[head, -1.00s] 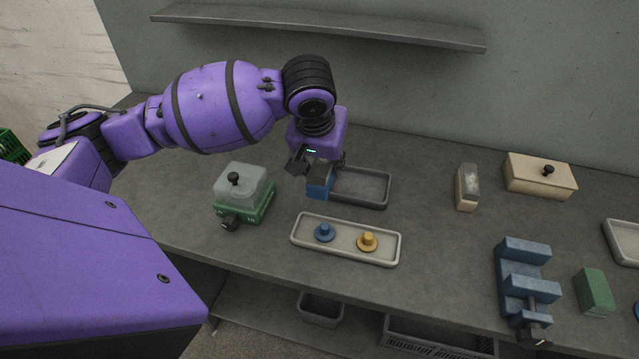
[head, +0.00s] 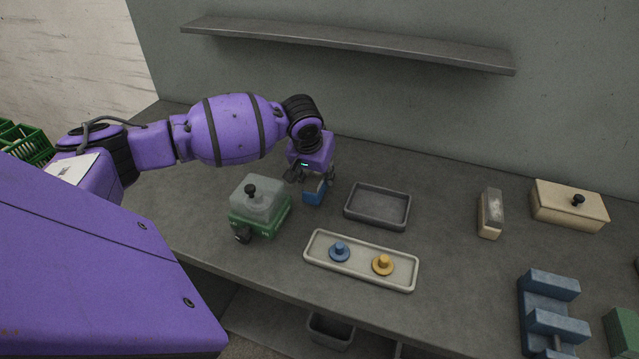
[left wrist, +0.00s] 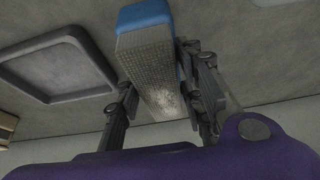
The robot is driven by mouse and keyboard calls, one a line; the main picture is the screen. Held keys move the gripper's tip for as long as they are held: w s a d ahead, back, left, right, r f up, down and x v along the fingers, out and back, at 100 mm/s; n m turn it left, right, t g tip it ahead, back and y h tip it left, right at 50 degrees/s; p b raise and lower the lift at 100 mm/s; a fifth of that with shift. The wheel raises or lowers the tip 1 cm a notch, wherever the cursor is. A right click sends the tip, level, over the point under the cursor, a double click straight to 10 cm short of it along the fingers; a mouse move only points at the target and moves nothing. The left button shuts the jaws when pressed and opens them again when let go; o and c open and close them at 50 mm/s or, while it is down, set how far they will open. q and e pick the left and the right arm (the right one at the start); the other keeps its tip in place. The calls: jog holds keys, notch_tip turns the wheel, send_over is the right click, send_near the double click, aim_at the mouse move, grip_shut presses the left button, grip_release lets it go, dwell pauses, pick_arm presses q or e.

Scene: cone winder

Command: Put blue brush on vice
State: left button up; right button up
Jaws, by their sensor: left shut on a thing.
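The blue brush (head: 316,192) is a block with a blue body and a pale, textured face. My left gripper (head: 312,176) is shut on it and holds it over the bench, left of the dark tray. In the left wrist view the brush (left wrist: 152,62) sits between the two fingers of the gripper (left wrist: 165,98). Whether it clears the bench is hard to tell. The blue vice (head: 550,312) stands at the lower right of the head view, well away from the gripper. My right gripper is not in view.
The dark tray (head: 355,208) is empty. A pale tray (head: 360,268) holds a blue and a yellow knobbed piece. A green box with a clear lid (head: 260,207) is close to my left gripper. A cream brush (head: 490,213), a cream box (head: 568,205) and a green block (head: 622,330) stand right.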

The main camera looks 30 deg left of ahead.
pick_arm(q)
jog(key=shift+f, duration=1.35)
jog(key=shift+d+f, duration=0.1)
jog(key=o, duration=1.2)
jog(key=shift+f, duration=0.1)
